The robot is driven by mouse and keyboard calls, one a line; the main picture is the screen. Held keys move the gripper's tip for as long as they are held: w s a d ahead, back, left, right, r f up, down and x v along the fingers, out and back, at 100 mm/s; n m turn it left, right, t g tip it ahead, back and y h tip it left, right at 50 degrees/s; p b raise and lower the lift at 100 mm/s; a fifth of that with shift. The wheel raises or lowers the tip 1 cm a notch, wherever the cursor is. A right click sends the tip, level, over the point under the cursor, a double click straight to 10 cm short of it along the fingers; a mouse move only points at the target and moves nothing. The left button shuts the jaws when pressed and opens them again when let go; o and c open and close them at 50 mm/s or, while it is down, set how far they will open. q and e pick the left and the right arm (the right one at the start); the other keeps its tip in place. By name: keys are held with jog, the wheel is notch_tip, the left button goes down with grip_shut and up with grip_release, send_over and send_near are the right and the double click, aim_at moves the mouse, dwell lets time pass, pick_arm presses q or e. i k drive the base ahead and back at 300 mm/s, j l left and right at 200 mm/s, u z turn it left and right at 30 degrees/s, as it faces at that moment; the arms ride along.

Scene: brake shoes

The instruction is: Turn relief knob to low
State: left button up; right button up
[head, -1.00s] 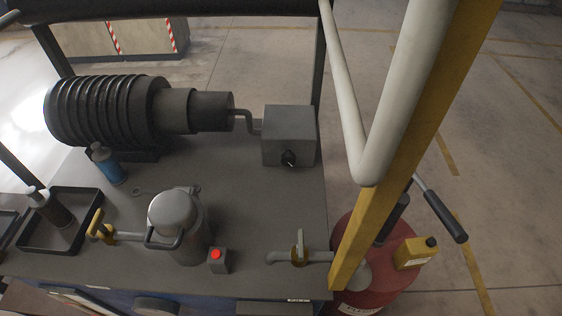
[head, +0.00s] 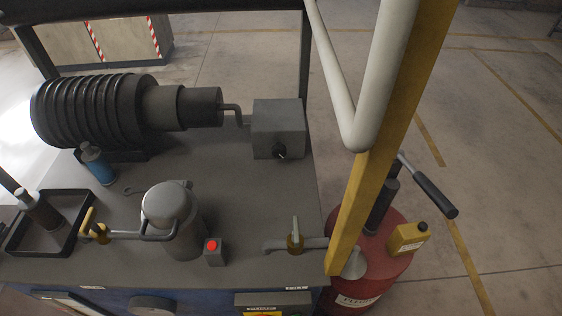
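The relief knob appears to be the small black knob (head: 279,151) on the front of a grey box (head: 278,122) on the bench. A light pointer mark shows on its lower right; any labels are too small to read. Neither of my grippers is in the head view, and nothing touches the knob.
The grey bench top (head: 225,185) carries a metal canister (head: 172,222), a red button box (head: 213,250), a valve (head: 295,240), a blue bottle (head: 98,165) and a black tray (head: 75,245). A yellow post (head: 375,160) and red drum (head: 385,260) stand at the right.

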aim_at(279, 151)
jog(key=k+j+z, duration=0.25)
jog(key=k, duration=0.25)
jog(key=k+z, duration=0.2)
jog(key=k, duration=0.25)
